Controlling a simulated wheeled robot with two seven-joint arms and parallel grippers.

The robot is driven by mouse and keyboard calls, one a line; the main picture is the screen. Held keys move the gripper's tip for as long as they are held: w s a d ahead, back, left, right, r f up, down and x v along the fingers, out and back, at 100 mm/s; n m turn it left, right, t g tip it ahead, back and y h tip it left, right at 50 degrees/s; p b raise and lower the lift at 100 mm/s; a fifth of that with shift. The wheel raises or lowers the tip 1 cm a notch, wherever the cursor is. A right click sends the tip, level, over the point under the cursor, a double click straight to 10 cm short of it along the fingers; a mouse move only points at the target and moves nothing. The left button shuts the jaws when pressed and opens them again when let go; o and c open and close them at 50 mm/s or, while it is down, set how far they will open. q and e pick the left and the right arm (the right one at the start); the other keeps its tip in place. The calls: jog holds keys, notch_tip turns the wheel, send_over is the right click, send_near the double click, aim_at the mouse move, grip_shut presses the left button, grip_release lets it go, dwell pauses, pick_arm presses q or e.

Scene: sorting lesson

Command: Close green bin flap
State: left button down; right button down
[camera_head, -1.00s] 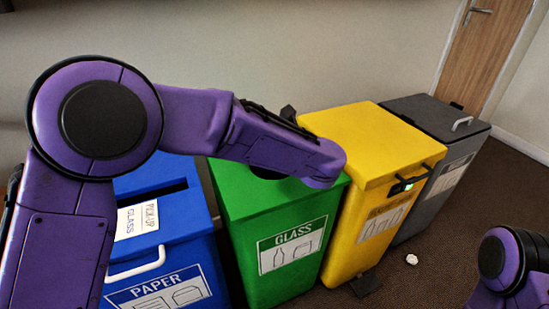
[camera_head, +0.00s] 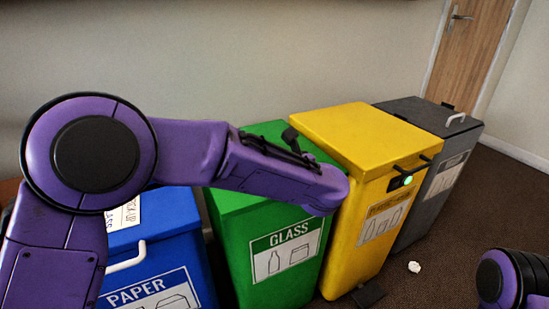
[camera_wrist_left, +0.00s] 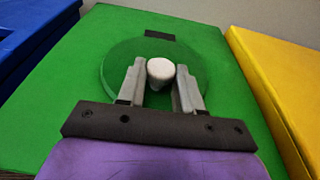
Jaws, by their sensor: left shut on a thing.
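The green bin (camera_head: 285,250), marked GLASS, stands between the blue and yellow bins. In the left wrist view its round green flap (camera_wrist_left: 121,72) lies on or close to the green lid (camera_wrist_left: 60,110), with a black hinge piece (camera_wrist_left: 160,36) at its far edge. My left gripper (camera_wrist_left: 160,80) is shut on the flap's white knob (camera_wrist_left: 160,70), one finger on each side. In the head view my left forearm crosses over the bin and hides the flap and knob. My right gripper is out of view; only part of that arm shows at lower right.
The blue PAPER bin (camera_head: 170,235) stands close on the left. The yellow bin (camera_head: 365,140), with a green light, stands close on the right, then a grey bin (camera_head: 425,115). A white crumpled scrap (camera_head: 414,267) lies on the carpet. A wall is behind.

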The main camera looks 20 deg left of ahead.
pick_arm(q)
jog(key=shift+s+f, duration=0.15)
jog(key=shift+f, duration=0.3)
jog(key=c, duration=0.8)
grip_release()
jog(key=shift+o, duration=0.2)
jog(key=shift+r, duration=0.1)
jog(key=shift+r, duration=0.1)
jog(key=shift+d+r, duration=0.1)
jog(key=shift+d, duration=0.1)
jog(key=p+v, duration=0.1)
jog(key=v, duration=0.9)
jog(key=shift+p, duration=0.4)
jog(key=shift+s, duration=0.1)
